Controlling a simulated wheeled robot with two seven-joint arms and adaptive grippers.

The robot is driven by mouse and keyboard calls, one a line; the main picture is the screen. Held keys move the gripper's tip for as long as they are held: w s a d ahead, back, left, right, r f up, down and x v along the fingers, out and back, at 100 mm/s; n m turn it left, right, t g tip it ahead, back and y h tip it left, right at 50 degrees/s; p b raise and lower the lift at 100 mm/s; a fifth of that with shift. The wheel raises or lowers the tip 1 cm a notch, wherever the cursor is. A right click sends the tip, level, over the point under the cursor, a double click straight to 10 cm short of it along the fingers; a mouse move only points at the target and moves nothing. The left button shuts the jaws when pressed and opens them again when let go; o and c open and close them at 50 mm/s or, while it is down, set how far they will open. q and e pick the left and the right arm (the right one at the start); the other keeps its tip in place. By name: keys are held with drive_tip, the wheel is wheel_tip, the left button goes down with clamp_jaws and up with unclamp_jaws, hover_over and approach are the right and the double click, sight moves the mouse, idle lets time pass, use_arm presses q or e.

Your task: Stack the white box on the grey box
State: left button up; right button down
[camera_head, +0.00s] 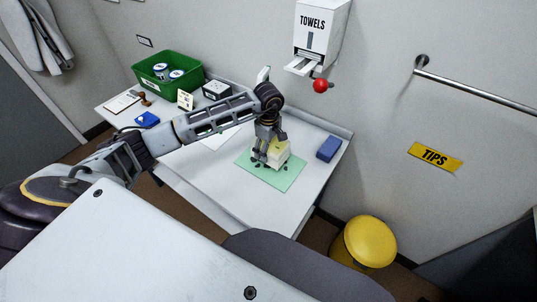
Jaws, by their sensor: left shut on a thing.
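My left gripper (266,161) is over the green mat (287,181) on the bench, fingers pointing down. It is shut on a pale, whitish box (283,156), which looks like the white box and has a yellowish top. The fingers and wrist cover the box's left side. I cannot tell whether the box touches the mat or whether another box is under it. A dark grey box (216,90) stands at the back of the bench, left of my gripper; I cannot tell if it is the task's grey box. My right gripper is not in view.
A blue box (328,148) lies right of the mat. A green bin (167,83), a small blue item (147,119) and a clipboard (122,102) are at the left. A red ball (320,86) hangs near the towel dispenser (320,35). The bench front is clear.

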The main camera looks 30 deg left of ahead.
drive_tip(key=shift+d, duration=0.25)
use_arm(q)
drive_tip(key=shift+f, duration=0.1)
drive_tip(key=shift+f, duration=1.75)
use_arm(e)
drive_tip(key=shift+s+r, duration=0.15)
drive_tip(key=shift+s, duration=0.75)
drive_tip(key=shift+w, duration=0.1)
use_arm(q)
drive_tip(key=shift+f, duration=0.15)
drive_tip(key=o, duration=1.1)
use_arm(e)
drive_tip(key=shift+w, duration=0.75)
